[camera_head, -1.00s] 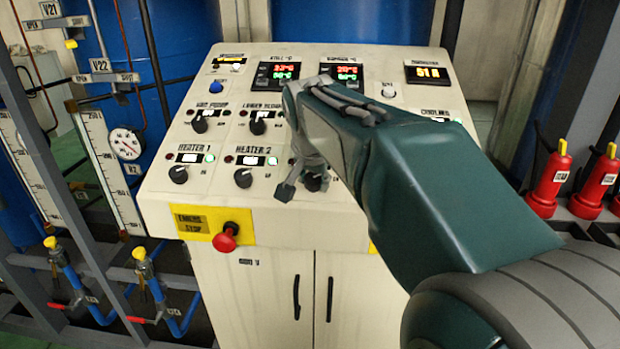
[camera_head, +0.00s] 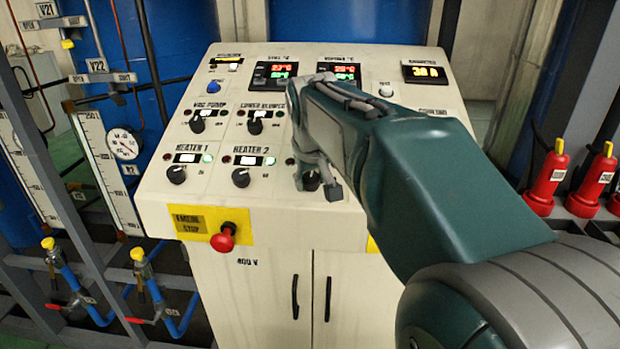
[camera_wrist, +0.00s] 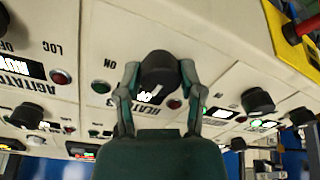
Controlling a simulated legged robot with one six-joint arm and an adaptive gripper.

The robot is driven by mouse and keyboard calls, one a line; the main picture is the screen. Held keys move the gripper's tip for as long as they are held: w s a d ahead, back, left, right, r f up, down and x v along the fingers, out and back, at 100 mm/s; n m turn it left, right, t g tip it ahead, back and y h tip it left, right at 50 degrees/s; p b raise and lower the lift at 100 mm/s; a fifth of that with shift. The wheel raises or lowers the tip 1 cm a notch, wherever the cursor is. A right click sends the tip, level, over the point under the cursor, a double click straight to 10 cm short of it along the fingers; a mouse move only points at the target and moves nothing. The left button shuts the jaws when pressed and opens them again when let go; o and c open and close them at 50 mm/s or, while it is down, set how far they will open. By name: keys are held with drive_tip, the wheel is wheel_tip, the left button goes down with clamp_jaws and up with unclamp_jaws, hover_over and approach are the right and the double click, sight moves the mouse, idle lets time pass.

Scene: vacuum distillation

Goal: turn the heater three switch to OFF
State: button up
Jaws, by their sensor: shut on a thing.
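The heater three switch is a black rotary knob (camera_wrist: 158,66), in the middle of the wrist view, which shows the panel upside down. Its label is partly hidden behind my gripper, and an ON mark shows beside it. My gripper (camera_wrist: 160,78) is shut on this knob, one finger on each side. In the head view, my gripper (camera_head: 317,187) is at the panel's lower row, right of the heater two knob (camera_head: 241,178). The heater three knob (camera_head: 311,182) is mostly covered there by the fingers. Its exact pointing is hard to tell.
The heater one knob (camera_head: 176,175) is further left. A red emergency stop button (camera_head: 224,238) sticks out below on a yellow plate. An agitator knob (camera_wrist: 27,115) is close on the other side. Red extinguisher-like bottles (camera_head: 546,180) stand at right.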

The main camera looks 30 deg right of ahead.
drive_tip(key=shift+f+n, duration=0.15)
drive_tip(key=shift+n, duration=0.45)
drive_tip(key=o, duration=1.2)
drive_tip(key=shift+c, duration=0.2)
drive_tip(key=shift+w, duration=0.1)
drive_tip(key=shift+r, duration=0.2)
drive_tip(key=shift+a+r, duration=0.1)
drive_tip(key=shift+r, duration=0.25)
drive_tip(key=v, duration=1.1)
